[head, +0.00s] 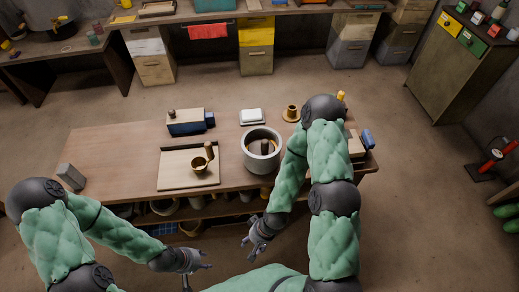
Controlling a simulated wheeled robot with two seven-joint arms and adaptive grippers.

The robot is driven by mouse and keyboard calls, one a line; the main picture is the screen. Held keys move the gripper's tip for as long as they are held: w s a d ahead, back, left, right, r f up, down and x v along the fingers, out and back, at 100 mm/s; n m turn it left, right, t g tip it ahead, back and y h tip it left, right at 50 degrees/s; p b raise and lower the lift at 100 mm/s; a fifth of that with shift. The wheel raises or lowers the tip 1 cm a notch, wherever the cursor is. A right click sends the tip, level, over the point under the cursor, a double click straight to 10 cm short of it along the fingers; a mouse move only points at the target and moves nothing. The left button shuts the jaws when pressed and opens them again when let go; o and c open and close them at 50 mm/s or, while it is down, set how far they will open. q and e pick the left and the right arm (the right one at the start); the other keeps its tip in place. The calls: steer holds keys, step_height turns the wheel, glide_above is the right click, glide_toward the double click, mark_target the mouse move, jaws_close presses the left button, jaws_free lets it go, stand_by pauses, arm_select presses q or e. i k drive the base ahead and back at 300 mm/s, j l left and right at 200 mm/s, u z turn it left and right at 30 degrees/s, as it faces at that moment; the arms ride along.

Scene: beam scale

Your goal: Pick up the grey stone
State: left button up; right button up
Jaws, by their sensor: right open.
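A grey block-shaped stone (71,176) lies at the left end of the wooden table, near its front edge. My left gripper (207,261) is in front of the table, low and well to the right of the stone; it is too small to tell whether its fingers are apart. My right gripper (246,242) is open and empty in front of the table, below the grey pot, far from the stone. Neither gripper touches anything on the table.
The table (110,150) holds a pale tray (175,180) with a brass cup (199,165), a grey pot (262,163), a blue-ended box (186,127), a white block (252,115) and a brown cup (292,110). The tabletop between stone and tray is clear.

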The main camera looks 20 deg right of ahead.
mark_target(70, 174)
steer(key=u, duration=1.15)
steer(key=i+j, duration=0.25)
